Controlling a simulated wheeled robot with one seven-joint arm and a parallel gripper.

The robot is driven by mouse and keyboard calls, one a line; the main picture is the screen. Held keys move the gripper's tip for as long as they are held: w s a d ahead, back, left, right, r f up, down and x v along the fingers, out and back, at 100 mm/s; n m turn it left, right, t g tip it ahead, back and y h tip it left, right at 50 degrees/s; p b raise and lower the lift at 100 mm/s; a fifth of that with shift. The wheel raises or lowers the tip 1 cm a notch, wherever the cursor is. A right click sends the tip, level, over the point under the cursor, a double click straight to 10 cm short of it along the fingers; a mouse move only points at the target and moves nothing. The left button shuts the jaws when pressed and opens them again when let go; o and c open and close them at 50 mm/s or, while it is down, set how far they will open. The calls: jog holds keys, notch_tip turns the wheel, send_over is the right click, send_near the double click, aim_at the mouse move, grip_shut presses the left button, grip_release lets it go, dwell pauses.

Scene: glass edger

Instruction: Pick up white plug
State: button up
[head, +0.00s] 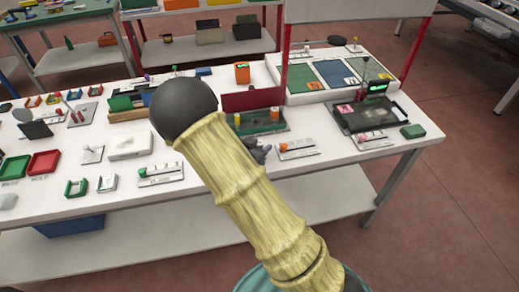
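I cannot make out the white plug for certain among the many small items on the white table (330,165). My arm crosses the middle of the head view and hides part of the table. A small dark grey shape (258,150) shows just right of the arm, over the table's front half; it seems to be part of my gripper. Its fingers are too small and too covered to tell whether they are open or shut, or whether they hold anything.
Red and green trays (42,163) lie at the left, with a white box (130,145) near them. Slide fixtures (297,149) line the front. A black device (368,115) and a green block (413,131) stand at the right. A red post (284,62) rises behind.

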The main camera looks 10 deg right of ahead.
aim_at(260, 142)
grip_shut()
notch_tip(260, 142, up, 10)
jog(key=shift+p, duration=0.55)
dwell(0.3)
